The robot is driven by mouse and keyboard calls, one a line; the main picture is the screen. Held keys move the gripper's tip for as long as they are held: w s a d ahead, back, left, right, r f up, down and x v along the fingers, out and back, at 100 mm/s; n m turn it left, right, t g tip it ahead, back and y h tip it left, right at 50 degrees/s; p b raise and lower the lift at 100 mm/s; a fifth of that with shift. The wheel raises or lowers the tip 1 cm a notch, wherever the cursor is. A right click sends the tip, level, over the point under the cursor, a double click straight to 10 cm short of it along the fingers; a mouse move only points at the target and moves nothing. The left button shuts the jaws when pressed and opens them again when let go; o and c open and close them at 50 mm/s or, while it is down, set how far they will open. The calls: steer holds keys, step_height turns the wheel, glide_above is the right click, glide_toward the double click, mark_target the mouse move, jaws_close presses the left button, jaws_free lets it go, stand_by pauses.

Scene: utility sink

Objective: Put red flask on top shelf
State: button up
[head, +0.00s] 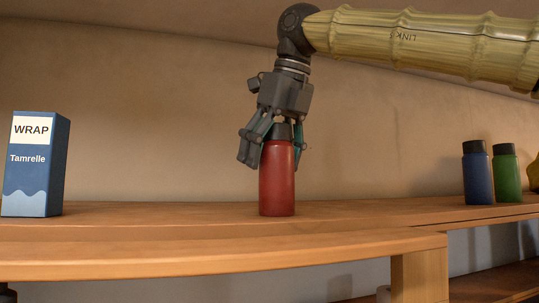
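The red flask (277,180) stands upright on the upper wooden shelf, near the middle of the head view. Its dark cap is partly hidden by my gripper. My gripper (274,152) points down over the flask from above, with its dark and teal fingers on both sides of the cap and upper body. I cannot tell whether the fingers press on the flask or stand slightly apart from it. The flask's base appears to rest on the shelf board.
A blue WRAP box (36,180) stands on the shelf (170,217) at the left. A blue flask (477,175) and a green flask (506,175) stand at the right, beside a partly visible yellow object (533,176). The shelf is clear on both sides of the red flask.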

steer(key=shift+r, duration=0.1)
steer(key=b+v, duration=0.2)
steer(key=v, duration=1)
steer(key=shift+b, duration=0.3)
